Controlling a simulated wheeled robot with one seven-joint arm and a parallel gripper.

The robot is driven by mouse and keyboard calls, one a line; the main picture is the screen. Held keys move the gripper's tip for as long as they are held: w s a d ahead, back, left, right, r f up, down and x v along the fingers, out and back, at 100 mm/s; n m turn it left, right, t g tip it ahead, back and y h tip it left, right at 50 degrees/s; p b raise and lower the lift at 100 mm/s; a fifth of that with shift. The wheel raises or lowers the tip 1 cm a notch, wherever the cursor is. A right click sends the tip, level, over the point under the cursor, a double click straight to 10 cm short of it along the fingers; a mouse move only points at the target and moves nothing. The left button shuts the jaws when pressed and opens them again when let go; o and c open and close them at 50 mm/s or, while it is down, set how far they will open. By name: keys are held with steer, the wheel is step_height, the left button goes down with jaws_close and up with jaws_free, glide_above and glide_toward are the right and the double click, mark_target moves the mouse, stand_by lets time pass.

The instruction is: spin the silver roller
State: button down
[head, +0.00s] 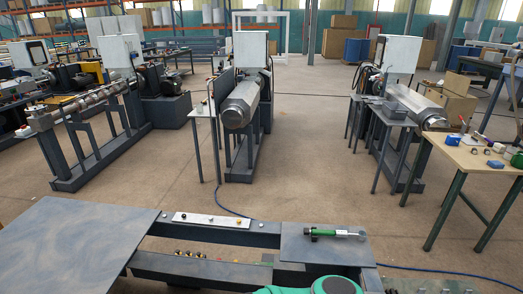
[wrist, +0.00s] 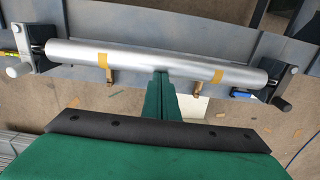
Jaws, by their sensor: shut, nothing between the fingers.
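The silver roller (wrist: 215,60) lies across the upper part of the wrist view, held between dark brackets at its two ends. It carries two tan strips, one left of the middle and one at the right. A grey crank with a round knob (wrist: 279,104) is at the right end; a similar knob (wrist: 17,71) is at the left end. My gripper (wrist: 160,75) is shut and empty, its green fingers reaching up to the roller's lower edge near the middle. I cannot tell whether they touch it. I cannot make out the roller in the head view.
Two brass-coloured pieces (wrist: 111,76) hang below the roller. In the head view, a dark frame with a flat plate (head: 75,245) stands close in front, with a green-handled tool (head: 335,233) on its right plate. Extruder machines (head: 240,105) and a wooden table (head: 475,165) stand beyond, with open floor between.

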steer(key=shift+s, duration=0.15)
step_height(320, 180, up, 3)
stand_by(0.7)
stand_by(0.3)
